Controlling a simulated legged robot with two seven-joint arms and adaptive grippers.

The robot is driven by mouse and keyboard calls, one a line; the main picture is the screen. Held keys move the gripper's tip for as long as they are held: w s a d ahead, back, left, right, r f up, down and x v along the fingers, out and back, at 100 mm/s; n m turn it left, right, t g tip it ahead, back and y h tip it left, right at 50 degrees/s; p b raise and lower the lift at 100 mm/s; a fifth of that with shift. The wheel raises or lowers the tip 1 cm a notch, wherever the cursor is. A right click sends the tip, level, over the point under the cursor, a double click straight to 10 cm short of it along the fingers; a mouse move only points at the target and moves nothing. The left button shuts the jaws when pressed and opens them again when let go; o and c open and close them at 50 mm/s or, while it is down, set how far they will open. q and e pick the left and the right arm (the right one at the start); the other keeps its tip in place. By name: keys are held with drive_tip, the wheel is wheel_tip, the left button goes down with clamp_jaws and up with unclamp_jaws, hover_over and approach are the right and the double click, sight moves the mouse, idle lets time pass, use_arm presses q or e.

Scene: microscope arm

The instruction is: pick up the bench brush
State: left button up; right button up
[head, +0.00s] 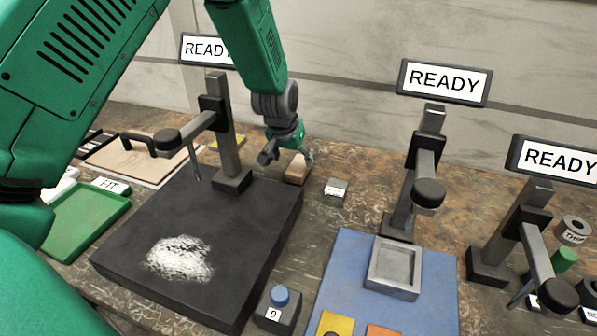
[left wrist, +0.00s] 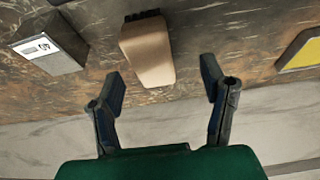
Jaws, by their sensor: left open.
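The bench brush (head: 296,172) has a tan wooden body and lies on the bench just right of the dark plate's back corner. The left wrist view shows the brush (left wrist: 148,52) with black bristles at its far end. My left gripper (head: 287,157) is open above the brush's near area. In the left wrist view my left gripper (left wrist: 165,85) has its two fingers spread, with the brush's rounded end just beyond and between them. Nothing is between the fingers' pads that I can see being touched. My right gripper is not in view.
A small grey block (head: 336,187) labelled in white sits right of the brush; it also shows in the left wrist view (left wrist: 48,45). A microscope-like stand (head: 230,150) rises left of my gripper. A yellow-topped item (left wrist: 302,52) lies on the other side. A blue mat (head: 345,265) is in front.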

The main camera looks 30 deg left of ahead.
sight(300, 166)
use_arm(q)
drive_tip(key=shift+w+a+f, duration=0.1)
drive_tip(key=shift+f, duration=0.15)
drive_tip(key=shift+w+f, duration=0.1)
drive_tip(key=shift+f, duration=0.15)
drive_tip(key=w+f, duration=0.1)
drive_tip(key=d+f, duration=0.1)
drive_tip(key=f, duration=0.1)
drive_tip(key=shift+w+d, duration=0.1)
drive_tip(key=shift+w, duration=0.25)
drive_tip(key=shift+w+f, duration=0.2)
drive_tip(key=shift+f, duration=0.2)
drive_tip(key=shift+a, duration=0.4)
drive_tip(key=shift+a+f, duration=0.1)
drive_tip(key=shift+a, duration=0.05)
drive_tip(key=c, duration=1.4)
drive_tip(key=shift+d, duration=0.3)
drive_tip(key=shift+d+r, duration=0.1)
drive_tip(key=shift+r, duration=0.2)
drive_tip(key=r, duration=0.8)
drive_tip(key=shift+a+r, duration=0.25)
drive_tip(key=shift+a, duration=0.05)
drive_tip(key=shift+d+r, duration=0.1)
drive_tip(key=shift+r, duration=0.4)
drive_tip(key=shift+d+r, duration=0.1)
